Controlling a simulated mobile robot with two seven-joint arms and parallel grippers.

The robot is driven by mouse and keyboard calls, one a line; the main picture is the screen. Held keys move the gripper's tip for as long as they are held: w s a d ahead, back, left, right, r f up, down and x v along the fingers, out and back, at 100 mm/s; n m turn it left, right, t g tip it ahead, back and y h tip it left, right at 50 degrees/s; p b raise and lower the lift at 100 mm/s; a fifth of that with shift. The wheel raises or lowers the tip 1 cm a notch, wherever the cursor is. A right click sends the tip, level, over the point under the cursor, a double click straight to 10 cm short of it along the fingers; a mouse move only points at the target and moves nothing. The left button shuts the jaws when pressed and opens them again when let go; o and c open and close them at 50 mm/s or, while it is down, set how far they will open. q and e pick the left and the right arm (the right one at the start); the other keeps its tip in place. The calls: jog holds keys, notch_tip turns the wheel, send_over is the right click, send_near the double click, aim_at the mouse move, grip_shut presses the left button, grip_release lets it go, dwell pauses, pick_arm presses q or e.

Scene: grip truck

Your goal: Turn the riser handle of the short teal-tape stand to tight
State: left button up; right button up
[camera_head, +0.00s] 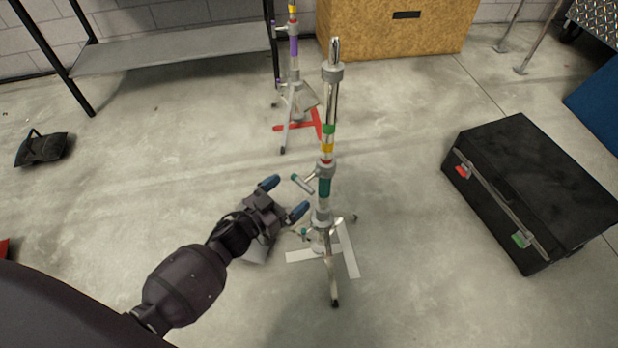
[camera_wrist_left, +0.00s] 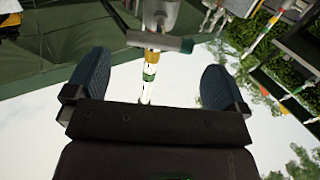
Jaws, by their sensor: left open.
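The short stand with teal tape (camera_head: 324,187) stands upright in the middle of the head view, with green, yellow and red bands higher up. Its riser handle (camera_head: 303,184), a grey T-bar with a teal end, sticks out to the left at the collar. My left gripper (camera_head: 285,196) is open and empty, its blue fingers pointing at the handle from the lower left. In the left wrist view the handle (camera_wrist_left: 160,42) lies crosswise ahead of the open fingers, apparently beyond their tips. My right gripper does not show.
A second stand with purple tape (camera_head: 293,47) stands behind, over red floor tape. A black case (camera_head: 535,190) sits at the right. White floor tape (camera_head: 350,252) and splayed legs lie under the near stand. A shelf (camera_head: 185,48) and a wooden box (camera_head: 395,30) are at the back.

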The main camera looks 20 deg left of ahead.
aim_at(300, 186)
pick_arm(q)
jog(key=b+x, duration=0.1)
jog(key=x, duration=0.4)
jog(key=shift+w+d+f, duration=0.1)
jog(key=shift+f, duration=0.1)
jog(key=shift+x, duration=0.85)
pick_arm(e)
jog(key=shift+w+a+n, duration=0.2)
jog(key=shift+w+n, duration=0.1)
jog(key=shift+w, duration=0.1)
pick_arm(q)
jog(key=shift+r, duration=0.15)
jog(key=shift+c, duration=0.5)
jog(key=c, duration=0.8)
